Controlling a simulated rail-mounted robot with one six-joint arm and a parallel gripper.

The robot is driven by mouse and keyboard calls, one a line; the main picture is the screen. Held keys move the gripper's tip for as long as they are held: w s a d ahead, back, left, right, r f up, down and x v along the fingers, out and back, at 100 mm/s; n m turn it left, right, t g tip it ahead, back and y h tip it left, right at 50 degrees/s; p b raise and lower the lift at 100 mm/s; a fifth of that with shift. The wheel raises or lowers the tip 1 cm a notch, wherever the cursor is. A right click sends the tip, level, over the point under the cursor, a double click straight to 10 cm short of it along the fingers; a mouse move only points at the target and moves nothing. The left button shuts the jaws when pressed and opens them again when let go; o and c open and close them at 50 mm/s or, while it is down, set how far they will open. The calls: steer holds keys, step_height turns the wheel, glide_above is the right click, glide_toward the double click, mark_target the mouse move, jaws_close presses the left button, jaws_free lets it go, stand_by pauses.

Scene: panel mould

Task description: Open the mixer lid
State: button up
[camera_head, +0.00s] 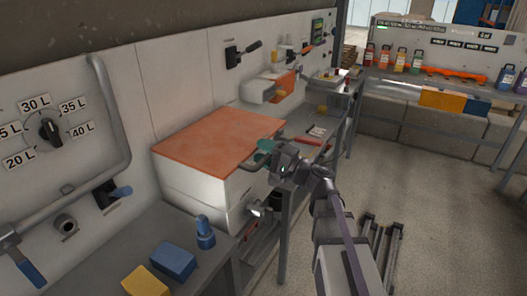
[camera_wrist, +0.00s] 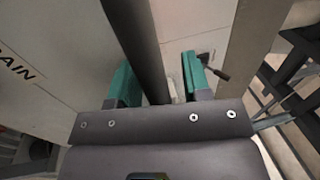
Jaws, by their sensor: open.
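The mixer is a white box (camera_head: 193,186) with a flat orange lid (camera_head: 215,137) that lies shut on top. A grey handle bar (camera_head: 256,167) sits at the lid's right front edge. My gripper (camera_head: 266,152) is at this handle, with its green fingers by the lid's edge. In the wrist view the gripper (camera_wrist: 160,82) is open, one green finger on each side of a dark bar (camera_wrist: 138,40), which looks like the handle. The bar runs between the fingers, with a gap visible on its right. The gripper's body hides the bar's near end.
A blue block (camera_head: 173,260), a yellow block (camera_head: 147,282) and a blue bottle-like object (camera_head: 205,232) stand on the near bench. A volume dial (camera_head: 50,130) is on the left wall panel. Several coloured bottles stand on the far shelf. The floor at right is mostly clear.

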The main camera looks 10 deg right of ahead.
jaws_close()
stand_by(0.3)
